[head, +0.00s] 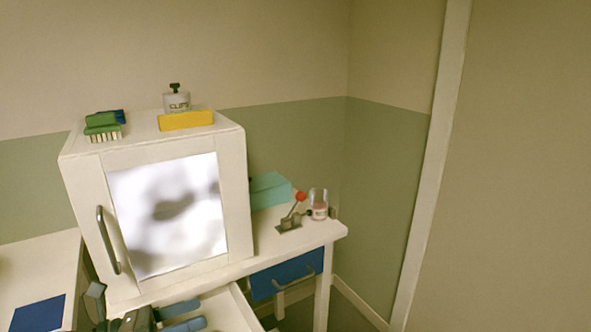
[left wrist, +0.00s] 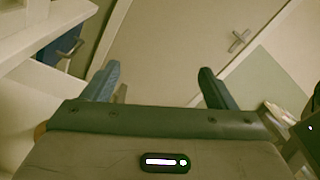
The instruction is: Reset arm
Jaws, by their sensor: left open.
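My left gripper (head: 190,316) is at the bottom edge of the head view, over the open drawer (head: 242,306) below the white cabinet. Its two blue-grey fingers are apart with nothing seen between them. In the left wrist view the left gripper (left wrist: 158,86) also shows open and empty, with the floor and a door beyond it. Most of the left arm is outside the head view. My right gripper is not in view.
A white cabinet (head: 83,195) with a glossy front panel stands on the white desk (head: 325,232). A teal box (head: 268,190), a red-knobbed lever (head: 300,197) and a small pinkish bottle (head: 319,211) stand to its right. A blue drawer (head: 287,272) is below.

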